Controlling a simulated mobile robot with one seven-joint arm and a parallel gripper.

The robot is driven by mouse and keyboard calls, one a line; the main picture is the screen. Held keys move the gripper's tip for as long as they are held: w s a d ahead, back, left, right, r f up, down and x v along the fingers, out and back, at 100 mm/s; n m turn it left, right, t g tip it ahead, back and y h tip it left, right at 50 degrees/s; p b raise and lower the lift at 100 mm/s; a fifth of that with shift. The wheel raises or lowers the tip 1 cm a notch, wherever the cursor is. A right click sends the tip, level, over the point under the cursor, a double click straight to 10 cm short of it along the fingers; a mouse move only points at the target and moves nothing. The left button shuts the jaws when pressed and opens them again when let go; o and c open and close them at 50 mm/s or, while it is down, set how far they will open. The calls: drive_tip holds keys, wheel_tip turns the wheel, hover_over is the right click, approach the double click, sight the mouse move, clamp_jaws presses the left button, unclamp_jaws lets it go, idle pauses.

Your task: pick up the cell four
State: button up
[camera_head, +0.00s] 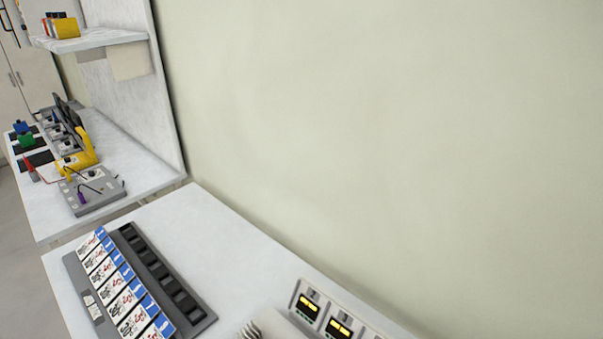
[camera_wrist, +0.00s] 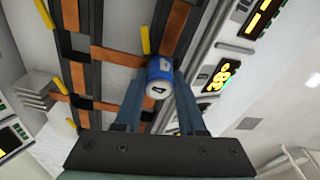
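The cell four (camera_wrist: 159,79) is a short blue cylinder with a pale end that carries a "4". It shows near the centre of the wrist view. My gripper (camera_wrist: 160,84) has one finger close against each side of it, and the small gap between the fingers matches the cell's width. The gripper looks shut on the cell. The cell's far end is hidden, so I cannot tell whether it touches the rig behind it. Neither the gripper nor the cell shows in the head view.
Behind the cell are dark rails with orange strips (camera_wrist: 121,56) and yellow pins. A panel with a lit yellow display (camera_wrist: 221,77) stands close on the right. The head view shows a slotted rack with several picture cards (camera_head: 128,298) on a white table (camera_head: 222,258).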

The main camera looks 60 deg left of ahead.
clamp_jaws()
drive_tip(key=shift+r, duration=0.1)
